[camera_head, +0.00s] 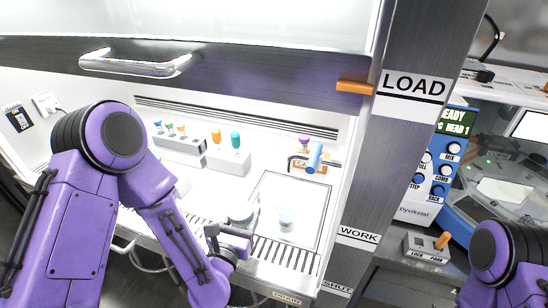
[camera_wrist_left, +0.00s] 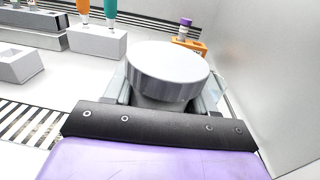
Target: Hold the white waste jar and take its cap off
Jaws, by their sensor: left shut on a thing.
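The white waste jar stands in the cabinet, at the end of my left arm in the head view. Its wide round cap (camera_head: 240,212) is seen there. In the wrist view the pale cap (camera_wrist_left: 155,65) fills the middle and sits on the jar's darker, narrower body (camera_wrist_left: 160,101). My left gripper (camera_head: 233,228) is shut on the jar below the cap; its fingers show on both sides in the wrist view (camera_wrist_left: 166,98). The lower jar is hidden by the gripper. My right arm shows only at the lower right edge; its gripper is out of view.
A small translucent cup (camera_head: 286,219) stands right of the jar on a bordered white mat (camera_head: 310,200). Racks with coloured tubes (camera_head: 228,160) and an orange rack (camera_head: 305,167) with a purple-capped tube stand behind. The raised sash (camera_head: 230,64) and the right post (camera_head: 372,170) bound the opening.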

